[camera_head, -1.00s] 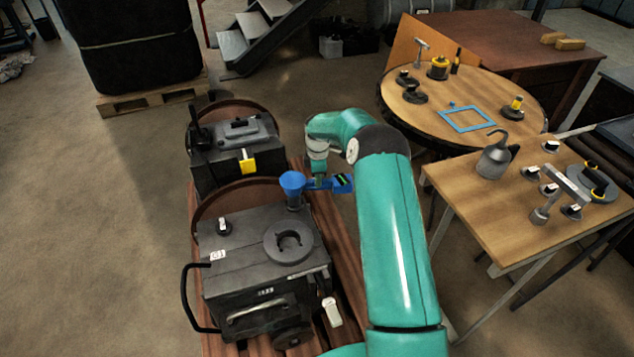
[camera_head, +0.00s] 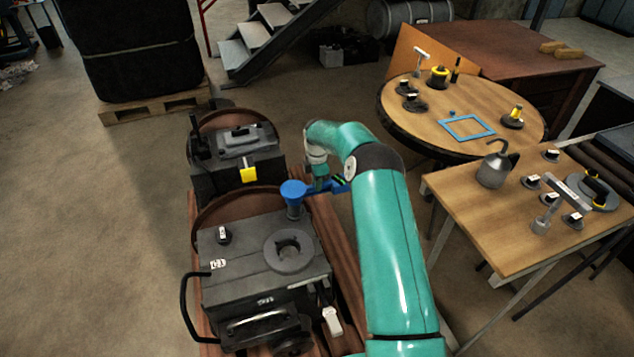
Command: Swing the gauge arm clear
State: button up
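The blue gauge arm has a round head (camera_head: 293,189) on a post at the back right corner of the near black engine block (camera_head: 250,262). Its blue bar (camera_head: 330,188) reaches right from the head, past the block's edge. My gripper (camera_head: 320,186) is at the bar, just right of the round head, reaching down from my teal arm. The fingers are small and partly hidden by the bar and my wrist, so I cannot tell whether they are open or closed on it.
A second black engine block (camera_head: 235,155) with a yellow tag stands behind. Both are on a reddish wooden base (camera_head: 345,262). At right are a round table (camera_head: 425,115) and a wooden bench (camera_head: 470,205) with an oil can (camera_head: 494,168). Open floor lies left.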

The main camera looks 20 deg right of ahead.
jog(key=o, duration=0.4)
jog(key=shift+o, duration=0.2)
jog(key=shift+r, duration=0.1)
notch_tip(320, 180, up, 14)
jog(key=shift+a, duration=0.1)
dwell(0.3)
jog(key=s+a+r+m+t+h, duration=0.1)
jog(key=s+a+r+m, duration=0.3)
jog(key=s+r, duration=0.55)
jog(key=s+a+r+m+t, duration=0.1)
jog(key=s+a+r+m, duration=0.35)
jog(key=r, duration=0.75)
jog(key=s+a+r+m+t, duration=0.1)
jog(key=s+r+m, duration=0.1)
jog(key=s, duration=0.6)
jog(key=s+a+r+m+t, duration=0.1)
jog(key=s+m, duration=0.1)
jog(key=s, duration=0.6)
jog(key=s+f+m, duration=0.2)
jog(key=s, duration=0.5)
jog(key=s+a+f+m+t+y, duration=0.1)
jog(key=s+m, duration=0.2)
jog(key=s, duration=0.5)
jog(key=shift+f+m+t, duration=0.3)
jog(key=shift+f+m, duration=0.05)
jog(key=shift+f, duration=0.05)
